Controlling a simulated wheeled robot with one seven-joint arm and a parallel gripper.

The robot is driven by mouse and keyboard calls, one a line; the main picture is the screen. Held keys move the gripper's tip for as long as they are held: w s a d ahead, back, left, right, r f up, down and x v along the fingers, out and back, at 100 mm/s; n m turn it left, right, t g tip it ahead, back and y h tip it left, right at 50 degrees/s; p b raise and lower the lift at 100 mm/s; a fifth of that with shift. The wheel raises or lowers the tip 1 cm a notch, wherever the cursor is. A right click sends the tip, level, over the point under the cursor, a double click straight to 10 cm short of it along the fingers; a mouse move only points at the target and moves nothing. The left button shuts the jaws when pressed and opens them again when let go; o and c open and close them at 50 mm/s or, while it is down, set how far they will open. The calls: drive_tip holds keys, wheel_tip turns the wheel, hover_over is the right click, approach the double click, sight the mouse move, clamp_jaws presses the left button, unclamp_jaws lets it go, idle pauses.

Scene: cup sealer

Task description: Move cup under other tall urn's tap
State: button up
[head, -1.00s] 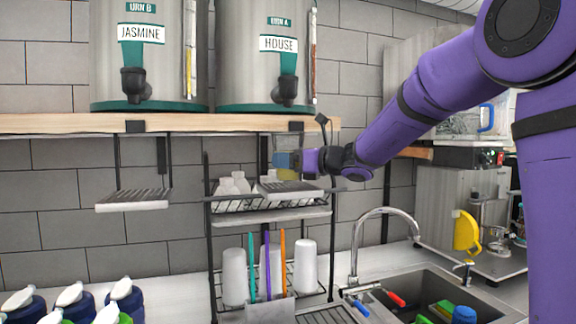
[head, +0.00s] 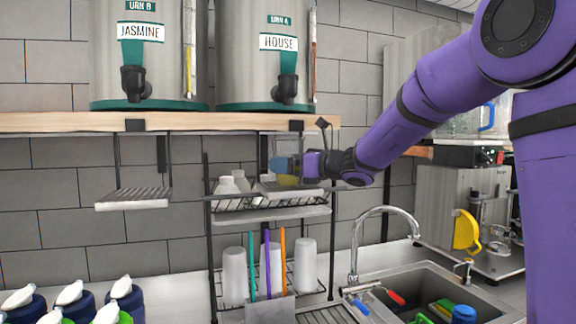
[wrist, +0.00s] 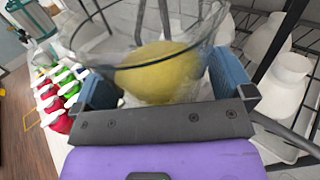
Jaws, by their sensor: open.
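A clear cup (wrist: 215,60) with something yellow in its lower part (wrist: 160,72) is between the two blue fingers of my gripper (wrist: 165,85). The fingers are open, one on each side of it; contact is hard to tell. In the head view my gripper (head: 284,166) is over the drip tray (head: 290,193) below Urn A, labelled HOUSE (head: 252,72), and hides part of the cup. Urn A's tap (head: 287,89) is above. Urn B, labelled JASMINE (head: 112,72), stands at left with its tap (head: 133,83) above an empty hanging drip tray (head: 133,198).
The wooden shelf (head: 60,123) bears both urns. A wire rack (head: 212,252) with white bottles (head: 241,181) and white cups (head: 234,276) stands below and behind the right tray. A sink (head: 400,284) is at right.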

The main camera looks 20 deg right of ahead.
drive_tip(key=v, duration=1.2)
drive_tip(key=s+a+f+n+g+h, duration=0.2)
drive_tip(key=s+a+f+n+g, duration=0.15)
drive_tip(key=s+n, duration=0.45)
drive_tip(key=s+a+f+n+g+h, duration=0.2)
drive_tip(key=s+a+f+n+g, duration=0.25)
drive_tip(key=s, duration=0.55)
drive_tip(key=s+d+f+n+h, duration=0.2)
drive_tip(key=s+d+n+h, duration=0.1)
drive_tip(key=s+n, duration=0.3)
drive_tip(key=s+d+f+n+h, duration=0.2)
drive_tip(key=s+n+h, duration=0.3)
drive_tip(key=n, duration=0.3)
drive_tip(key=shift+s+d+f+h, duration=0.3)
drive_tip(key=shift+s+d+h, duration=0.1)
drive_tip(key=shift+s+d, duration=0.3)
